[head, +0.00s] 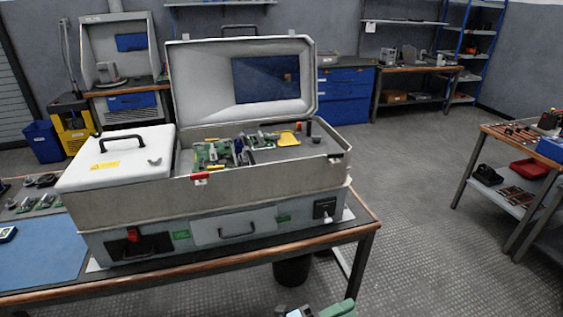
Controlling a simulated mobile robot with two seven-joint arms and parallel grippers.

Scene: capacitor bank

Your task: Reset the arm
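The capacitor bank case (255,189) is a large grey box on the wood-edged bench. Its hinged lid (205,75) stands open at the back, with a dark blue panel inside. Green boards and small parts (215,153) show in its open top, with a yellow piece (288,138) beside them. A white cover (118,160) with a black handle closes its left part. A grey and green piece (318,310), seemingly of my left gripper, shows at the bottom edge, in front of the bench and apart from the case. It is cut off, so its fingers cannot be judged. My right gripper is out of view.
The bench (357,235) carries a blue mat (40,255) and loose boards at its left. A dark bin (292,270) stands under it. Another bench (490,130) with tools and a red tray (529,168) is at the right. The floor (430,190) between them is clear.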

